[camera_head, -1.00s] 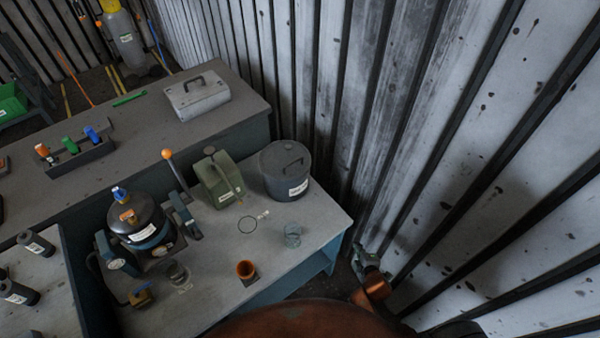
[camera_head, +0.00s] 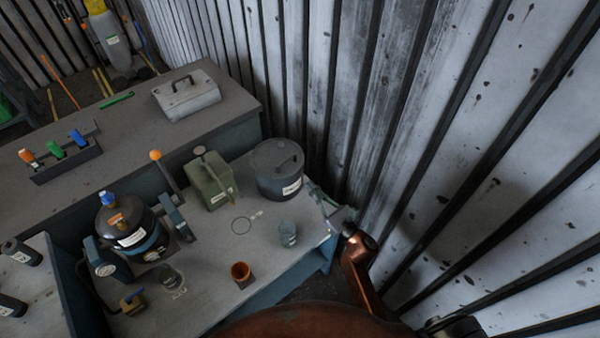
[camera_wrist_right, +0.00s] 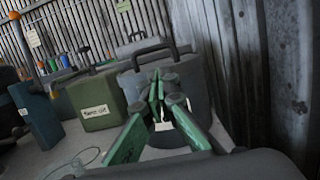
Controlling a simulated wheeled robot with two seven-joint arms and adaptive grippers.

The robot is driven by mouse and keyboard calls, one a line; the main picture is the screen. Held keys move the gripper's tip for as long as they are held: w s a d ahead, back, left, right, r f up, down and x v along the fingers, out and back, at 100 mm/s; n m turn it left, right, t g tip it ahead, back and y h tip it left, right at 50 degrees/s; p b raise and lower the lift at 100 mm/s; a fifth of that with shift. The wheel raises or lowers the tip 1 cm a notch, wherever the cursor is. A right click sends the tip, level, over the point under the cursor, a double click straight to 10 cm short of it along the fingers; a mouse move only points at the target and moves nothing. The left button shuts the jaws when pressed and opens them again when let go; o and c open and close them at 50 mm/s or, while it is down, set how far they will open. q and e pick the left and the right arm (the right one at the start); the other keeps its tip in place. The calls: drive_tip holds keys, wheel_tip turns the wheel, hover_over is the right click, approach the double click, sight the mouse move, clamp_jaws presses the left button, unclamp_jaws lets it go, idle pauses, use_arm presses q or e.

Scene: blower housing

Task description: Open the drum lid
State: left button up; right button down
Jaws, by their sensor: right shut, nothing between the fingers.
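The dark grey drum (camera_head: 277,184) stands upright at the back right of the bench. Its lid (camera_head: 270,158) is on top, with a raised dark handle (camera_head: 289,161). My right gripper (camera_head: 314,190) is just right of the drum, lower than the lid handle in the picture, and is off the handle. In the right wrist view, its green fingers (camera_wrist_right: 157,88) are shut and empty in front of the drum (camera_wrist_right: 196,78), partly hiding the drum and its white label. The lid handle (camera_wrist_right: 152,50) rises behind the fingertips. I cannot tell whether the fingers touch the drum. My left gripper is out of view.
A green can (camera_head: 210,182) stands left of the drum. A glass beaker (camera_head: 288,235) and an orange cup (camera_head: 241,272) stand nearer the bench's front edge. The corrugated metal wall (camera_head: 450,130) is close on the right. A dark round vessel (camera_head: 128,235) is further left.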

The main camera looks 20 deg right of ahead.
sight(295, 168)
drive_tip(key=x, duration=0.9)
drive_tip(key=shift+w+a, duration=0.15)
drive_tip(key=shift+w, duration=0.2)
drive_tip(key=shift+r, duration=0.1)
